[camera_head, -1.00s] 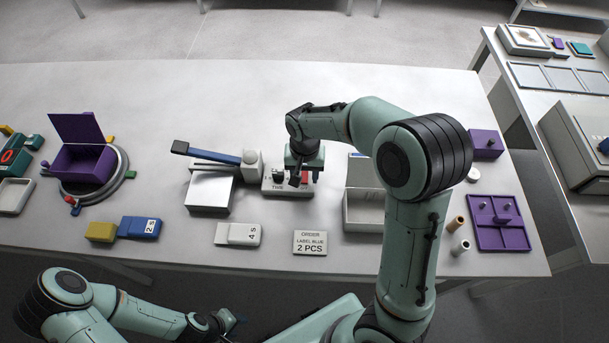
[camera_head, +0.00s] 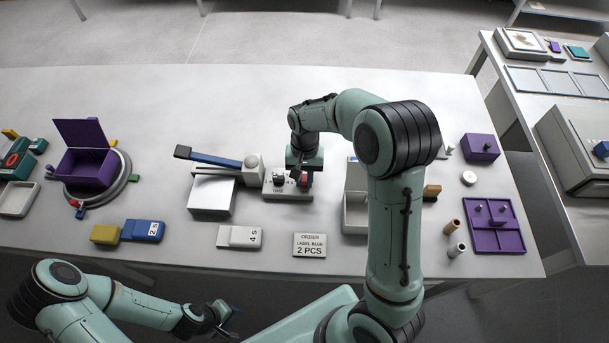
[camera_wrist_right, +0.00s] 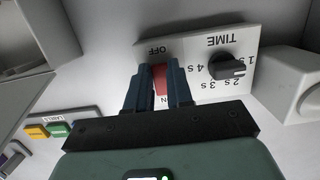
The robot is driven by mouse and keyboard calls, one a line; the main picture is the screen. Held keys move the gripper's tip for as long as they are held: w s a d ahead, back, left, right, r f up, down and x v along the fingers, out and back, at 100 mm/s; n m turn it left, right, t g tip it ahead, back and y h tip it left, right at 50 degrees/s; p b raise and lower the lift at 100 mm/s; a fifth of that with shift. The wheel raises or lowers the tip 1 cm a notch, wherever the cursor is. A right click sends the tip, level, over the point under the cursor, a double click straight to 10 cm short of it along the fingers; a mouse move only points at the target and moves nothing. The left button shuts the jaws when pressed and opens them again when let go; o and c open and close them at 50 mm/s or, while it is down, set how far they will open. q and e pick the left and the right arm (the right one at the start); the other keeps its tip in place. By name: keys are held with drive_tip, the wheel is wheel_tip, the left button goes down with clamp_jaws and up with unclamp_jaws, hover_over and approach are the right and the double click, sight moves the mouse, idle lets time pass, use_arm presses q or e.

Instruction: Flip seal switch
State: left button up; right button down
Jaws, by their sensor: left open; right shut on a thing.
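The seal switch is a red rocker (camera_wrist_right: 161,80) on a pale control panel (camera_wrist_right: 195,60), marked OFF at one end and ON at the other. In the head view the panel (camera_head: 273,190) stands near the middle of the table, its switch mostly hidden by my right gripper (camera_head: 303,182). In the right wrist view the dark fingers of the right gripper (camera_wrist_right: 160,88) are shut on the red switch, one on each side. A black TIME knob (camera_wrist_right: 227,67) sits beside it. My left gripper (camera_head: 225,318) is open and empty, low and away from the panel.
A sealer with a blue lever (camera_head: 215,160) stands left of the panel. An open grey box (camera_head: 355,200) is close on the right. An order card (camera_head: 310,245) and a 4 S block (camera_head: 239,237) lie in front. The table behind the panel is clear.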

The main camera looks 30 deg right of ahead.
drive_tip(key=shift+w+d+f+g+y, duration=0.1)
drive_tip(key=shift+w+d+g+y, duration=0.15)
drive_tip(key=shift+w+g+y, duration=0.5)
drive_tip(key=shift+s+r+g, duration=0.2)
drive_tip(key=shift+s+g, duration=0.25)
drive_tip(key=shift+w, duration=0.1)
drive_tip(key=c, duration=1)
unclamp_jaws()
drive_tip(key=shift+a, duration=0.1)
drive_tip(key=v, duration=1.3)
